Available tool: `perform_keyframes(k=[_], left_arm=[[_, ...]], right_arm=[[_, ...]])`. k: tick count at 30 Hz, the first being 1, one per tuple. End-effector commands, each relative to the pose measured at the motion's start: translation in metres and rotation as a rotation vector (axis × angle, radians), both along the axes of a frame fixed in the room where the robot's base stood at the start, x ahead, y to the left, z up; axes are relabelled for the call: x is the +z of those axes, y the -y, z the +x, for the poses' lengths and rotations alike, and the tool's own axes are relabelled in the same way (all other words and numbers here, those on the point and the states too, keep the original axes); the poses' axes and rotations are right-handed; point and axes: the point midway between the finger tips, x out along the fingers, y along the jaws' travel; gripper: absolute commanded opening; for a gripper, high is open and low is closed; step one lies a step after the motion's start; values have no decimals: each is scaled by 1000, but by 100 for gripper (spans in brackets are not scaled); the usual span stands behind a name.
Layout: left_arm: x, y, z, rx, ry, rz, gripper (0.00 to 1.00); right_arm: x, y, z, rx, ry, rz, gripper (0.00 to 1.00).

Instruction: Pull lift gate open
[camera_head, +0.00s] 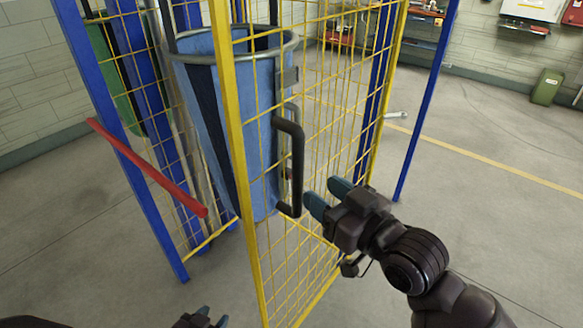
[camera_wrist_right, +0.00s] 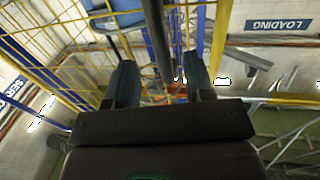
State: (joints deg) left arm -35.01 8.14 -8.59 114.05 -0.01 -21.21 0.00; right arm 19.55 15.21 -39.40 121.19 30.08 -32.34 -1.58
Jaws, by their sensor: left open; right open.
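The lift gate (camera_head: 240,150) is a yellow-framed wire mesh panel standing upright in the head view. A black bar handle (camera_head: 297,165) sits on its frame. My right gripper (camera_head: 321,190) is open just right of the handle's lower part, its blue-green fingertips pointing toward it. In the right wrist view a dark upright bar, seemingly the handle (camera_wrist_right: 156,38), lines up between the two open fingers; contact cannot be told. My left gripper (camera_head: 206,317) is open at the bottom edge, low and away from the gate, and only partly in view.
A blue sling bag (camera_head: 205,125) with a grey ring rim hangs behind the mesh. Blue posts (camera_head: 425,110) stand around the cage. A red bar (camera_head: 150,168) slants across the left side. The floor at the right is mostly clear; a green bin (camera_head: 547,87) stands far back.

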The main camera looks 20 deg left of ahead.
Motion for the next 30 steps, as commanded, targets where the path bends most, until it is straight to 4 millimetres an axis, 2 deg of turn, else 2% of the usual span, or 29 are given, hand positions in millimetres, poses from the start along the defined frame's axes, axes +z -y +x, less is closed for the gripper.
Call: perform_keyframes(k=[9, 15, 21, 29, 30], left_arm=[[7, 1, 6, -4, 14, 0, 43], [9, 1, 8, -5, 18, 1, 43], [9, 1, 8, -5, 19, 1, 43], [8, 1, 7, -5, 17, 1, 43], [8, 1, 7, -5, 16, 1, 43]], right_arm=[[1, -47, 28, 0, 1, 2, 48], [1, -68, 41, -1, 2, 1, 48], [0, -76, 46, -1, 1, 1, 48], [0, -76, 46, -1, 1, 0, 48], [0, -76, 46, -1, 1, 0, 44]])
